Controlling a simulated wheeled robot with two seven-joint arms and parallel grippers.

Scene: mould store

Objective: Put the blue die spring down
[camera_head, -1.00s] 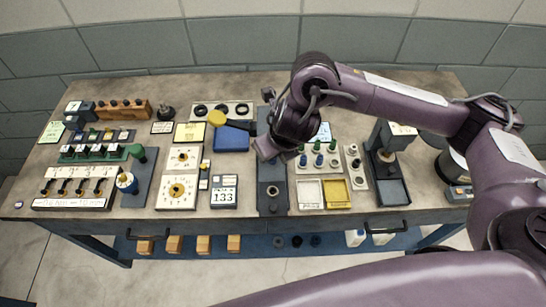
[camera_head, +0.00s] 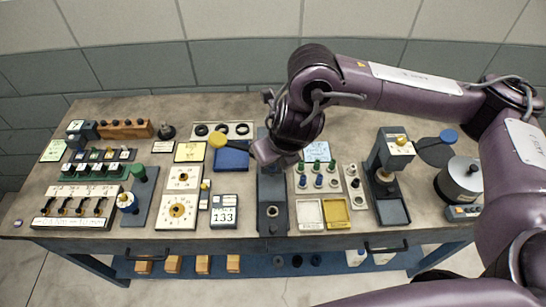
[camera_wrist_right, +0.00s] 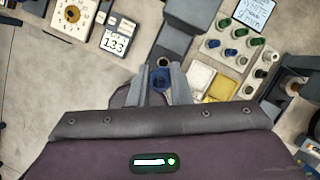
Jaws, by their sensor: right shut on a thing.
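My right gripper (camera_head: 264,151) is above the table's middle, over the back part of a dark grey upright-and-base fixture (camera_head: 272,190). The right wrist view shows its two fingers (camera_wrist_right: 161,84) shut on the blue die spring (camera_wrist_right: 159,77), which sits between the fingertips. The head view does not clearly show this spring, as the gripper hides it. A pale rack (camera_head: 318,181) right of the fixture holds several blue and green springs; it also shows in the right wrist view (camera_wrist_right: 213,45). My left gripper is not in view.
A white tray (camera_head: 311,226) and a yellow tray (camera_head: 335,224) lie in front of the rack. A press-like stand (camera_head: 392,212) is to the right. A blue box (camera_head: 232,158) and a 133 display (camera_head: 223,214) are to the left. Bare tabletop shows at the front.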

